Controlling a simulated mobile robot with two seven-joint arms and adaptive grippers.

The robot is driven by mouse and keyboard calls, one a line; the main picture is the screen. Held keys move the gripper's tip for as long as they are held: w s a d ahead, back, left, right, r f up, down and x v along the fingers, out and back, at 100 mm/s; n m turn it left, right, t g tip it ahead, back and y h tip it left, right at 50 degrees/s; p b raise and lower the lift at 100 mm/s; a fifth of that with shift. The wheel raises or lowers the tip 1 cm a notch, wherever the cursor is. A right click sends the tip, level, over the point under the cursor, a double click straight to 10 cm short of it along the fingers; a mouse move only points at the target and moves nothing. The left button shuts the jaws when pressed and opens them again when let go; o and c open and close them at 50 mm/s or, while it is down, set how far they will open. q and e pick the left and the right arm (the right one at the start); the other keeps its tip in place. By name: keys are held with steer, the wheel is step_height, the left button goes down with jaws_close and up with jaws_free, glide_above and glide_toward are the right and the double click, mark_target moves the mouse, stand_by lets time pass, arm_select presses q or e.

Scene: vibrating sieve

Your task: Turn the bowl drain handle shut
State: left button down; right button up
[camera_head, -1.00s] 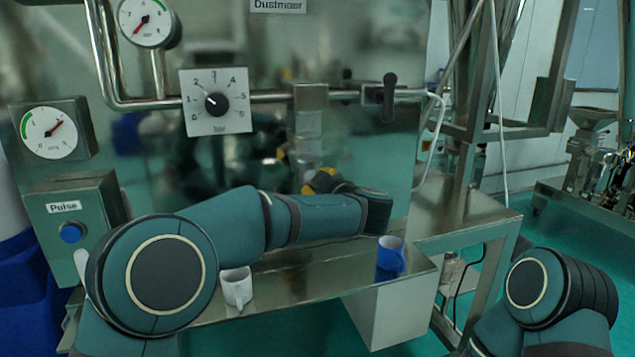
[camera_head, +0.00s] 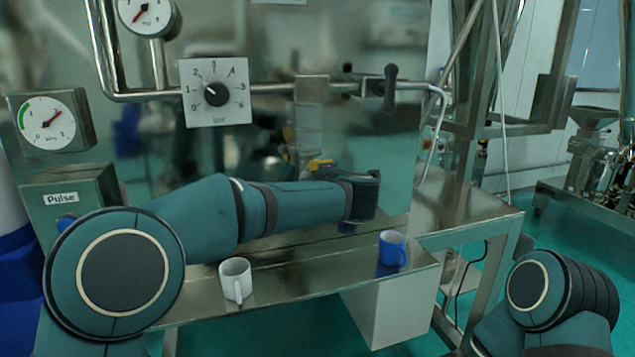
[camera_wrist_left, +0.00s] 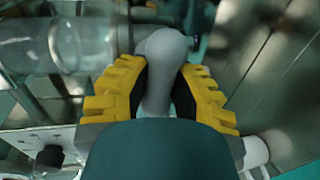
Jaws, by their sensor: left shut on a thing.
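In the left wrist view, the yellow-padded fingers of my left gripper (camera_wrist_left: 164,90) are shut on a smooth grey handle (camera_wrist_left: 165,48) with a rounded head. The handle's lower part passes between the two fingers. In the head view my left gripper (camera_head: 319,164) is mostly behind my own wrist, below a clear cylinder. The held handle is hidden there, so its turn angle cannot be told. A separate dark lever (camera_head: 390,88) stands upright on the pipe, up and right of the gripper, untouched. My right gripper is out of view.
A white mug (camera_head: 235,280) and a blue mug (camera_head: 392,249) stand on the steel table (camera_head: 300,285) below my left arm. A dial panel (camera_head: 215,92), gauges and a Pulse box (camera_head: 75,205) are at left. Open floor lies at right.

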arm_select(q)
steer(key=shift+n, duration=0.4)
steer(key=c, duration=0.8)
jaws_free()
steer(key=shift+s, duration=0.1)
steer(key=v, duration=1.2)
steer(key=shift+a, duration=0.15)
